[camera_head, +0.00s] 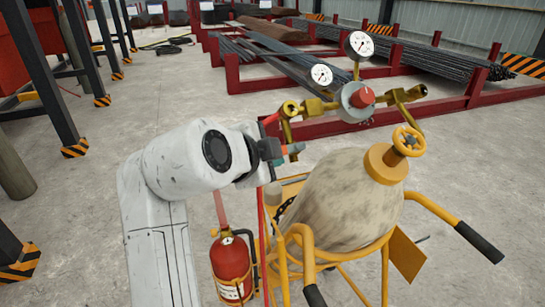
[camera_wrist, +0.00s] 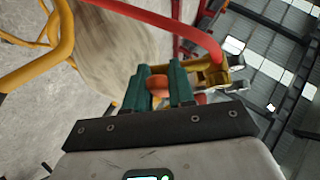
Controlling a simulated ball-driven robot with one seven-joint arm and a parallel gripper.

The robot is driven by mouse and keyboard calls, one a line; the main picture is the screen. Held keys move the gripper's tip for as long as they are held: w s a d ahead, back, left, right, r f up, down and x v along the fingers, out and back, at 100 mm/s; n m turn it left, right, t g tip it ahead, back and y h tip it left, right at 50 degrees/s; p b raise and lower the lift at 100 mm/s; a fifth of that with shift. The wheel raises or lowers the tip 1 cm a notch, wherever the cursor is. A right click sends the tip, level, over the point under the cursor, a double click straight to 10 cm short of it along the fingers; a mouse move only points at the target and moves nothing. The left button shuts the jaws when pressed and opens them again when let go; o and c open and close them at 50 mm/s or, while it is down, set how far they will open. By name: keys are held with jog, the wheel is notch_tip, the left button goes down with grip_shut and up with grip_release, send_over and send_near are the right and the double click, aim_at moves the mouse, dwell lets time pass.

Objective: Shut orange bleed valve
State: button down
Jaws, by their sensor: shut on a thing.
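In the wrist view, my gripper (camera_wrist: 159,72) has its two teal fingers closed around a small rounded orange piece, the orange bleed valve's handle (camera_wrist: 158,84). A brass fitting (camera_wrist: 211,73) sits just to the right of the fingers. In the head view, my gripper (camera_head: 287,150) is at the left end of the brass regulator assembly (camera_head: 318,106), below its left outlet. The handle is mostly hidden there by my gripper, and its angle is hard to tell.
A red hose (camera_wrist: 160,18) arches close above the fingers in the wrist view. A gas cylinder (camera_head: 345,205) on a yellow cart (camera_head: 298,238) stands below right. The regulator carries two gauges and a red knob (camera_head: 362,97). A fire extinguisher (camera_head: 231,265) hangs below my gripper.

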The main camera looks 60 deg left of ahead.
dwell(0.6)
jog(key=c, duration=1)
grip_release()
jog(key=shift+w+a, duration=0.1)
jog(key=shift+c, duration=0.2)
jog(key=b+v, duration=0.2)
jog(key=v, duration=0.9)
jog(key=shift+w, duration=0.1)
